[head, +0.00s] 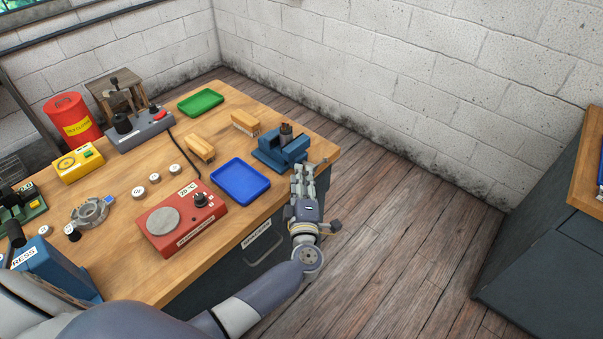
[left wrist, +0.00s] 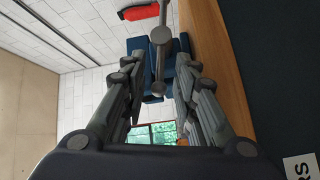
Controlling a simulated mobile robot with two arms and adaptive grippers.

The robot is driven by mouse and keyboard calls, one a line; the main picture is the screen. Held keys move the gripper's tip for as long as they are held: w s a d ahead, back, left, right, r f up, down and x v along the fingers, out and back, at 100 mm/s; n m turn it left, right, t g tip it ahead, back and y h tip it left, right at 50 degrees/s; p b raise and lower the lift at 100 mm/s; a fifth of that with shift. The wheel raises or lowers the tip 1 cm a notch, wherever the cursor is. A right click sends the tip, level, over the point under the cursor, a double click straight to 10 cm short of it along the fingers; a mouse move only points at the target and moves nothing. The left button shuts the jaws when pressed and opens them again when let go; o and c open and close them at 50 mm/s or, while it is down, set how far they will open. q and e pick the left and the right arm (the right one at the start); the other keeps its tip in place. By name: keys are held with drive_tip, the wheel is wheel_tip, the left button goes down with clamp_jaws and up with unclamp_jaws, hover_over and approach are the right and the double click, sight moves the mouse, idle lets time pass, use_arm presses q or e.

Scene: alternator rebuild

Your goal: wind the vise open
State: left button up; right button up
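The blue vise (head: 277,152) stands at the right corner of the wooden bench, with a dark cylindrical part (head: 286,133) at its top. My left gripper (head: 304,172) is at the bench's edge, right in front of the vise. In the left wrist view the fingers of my left gripper (left wrist: 159,72) are apart. The vise's grey handle bar (left wrist: 160,62), with rounded ends, shows in the gap between the fingertips, with clear space on both sides. The blue vise body (left wrist: 183,65) is behind it. My right gripper is in neither view.
A blue tray (head: 240,182), a red hot plate unit (head: 180,218) and tan brushes or blocks (head: 200,148) lie left of the vise. A green tray (head: 201,102) is farther back. Open floor (head: 400,210) lies right of the bench.

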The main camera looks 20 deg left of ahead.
use_arm(q)
drive_tip(key=shift+w+a, duration=0.3)
drive_tip(key=shift+w, duration=0.35)
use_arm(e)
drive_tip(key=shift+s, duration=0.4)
use_arm(q)
clamp_jaws()
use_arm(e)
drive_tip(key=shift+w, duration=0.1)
use_arm(q)
drive_tip(key=shift+f, duration=0.1)
drive_tip(key=n+t+y+b, duration=0.1)
drive_tip(key=b, duration=0.5)
drive_tip(key=f+n+t+b, duration=0.1)
drive_tip(key=n+b, duration=0.1)
drive_tip(key=b, duration=0.4)
drive_tip(key=shift+f+n+y, duration=0.25)
drive_tip(key=shift+n+y, duration=0.05)
drive_tip(key=shift+y, duration=0.1)
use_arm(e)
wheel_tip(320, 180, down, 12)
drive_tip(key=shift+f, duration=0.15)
